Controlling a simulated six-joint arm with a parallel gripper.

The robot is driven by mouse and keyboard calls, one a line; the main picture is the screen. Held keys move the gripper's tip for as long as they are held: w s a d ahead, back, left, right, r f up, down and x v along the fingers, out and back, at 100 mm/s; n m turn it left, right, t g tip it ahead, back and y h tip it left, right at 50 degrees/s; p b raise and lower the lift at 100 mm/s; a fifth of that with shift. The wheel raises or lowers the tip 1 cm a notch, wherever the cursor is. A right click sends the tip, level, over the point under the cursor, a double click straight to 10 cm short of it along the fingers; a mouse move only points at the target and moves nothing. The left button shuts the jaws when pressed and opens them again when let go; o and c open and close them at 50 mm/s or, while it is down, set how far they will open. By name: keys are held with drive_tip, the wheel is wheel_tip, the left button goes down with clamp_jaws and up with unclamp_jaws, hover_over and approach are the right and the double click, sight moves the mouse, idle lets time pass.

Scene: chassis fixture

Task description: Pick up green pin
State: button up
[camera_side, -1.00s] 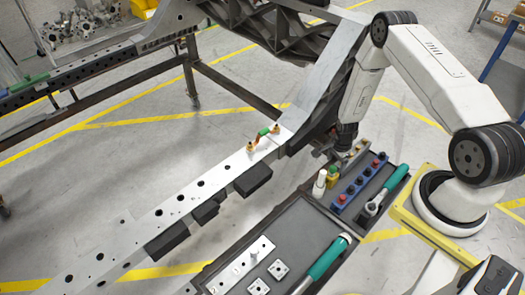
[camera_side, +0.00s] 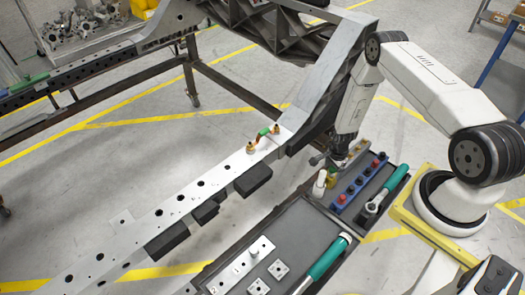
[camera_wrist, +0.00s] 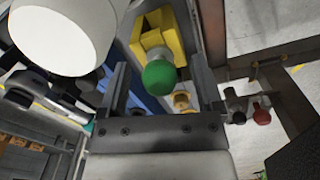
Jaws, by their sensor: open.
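The green pin shows in the wrist view as a round green head (camera_wrist: 159,77) in front of a yellow block (camera_wrist: 154,36). My gripper (camera_wrist: 160,90) is open, with one finger on each side of the green head and nothing clamped. Whether either finger touches it I cannot tell. In the side view my gripper (camera_side: 328,160) is low over the back end of the tool tray. There the yellow block (camera_side: 331,180) is partly hidden, and I cannot make out the green head.
A white cylinder (camera_wrist: 65,35) stands close by my left finger in the wrist view; it also shows in the side view (camera_side: 319,185). A blue rack (camera_side: 358,187) with dark and red knobs and a green-handled ratchet (camera_side: 384,191) lie right. The metal chassis rail (camera_side: 225,170) runs left.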

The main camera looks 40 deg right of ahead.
clamp_jaws()
drive_tip(key=shift+r, duration=0.1)
idle(0.3)
drive_tip(key=shift+r, duration=4.9)
drive_tip(key=shift+r, duration=0.2)
drive_tip(key=shift+r, duration=2.95)
drive_tip(key=shift+r, duration=0.1)
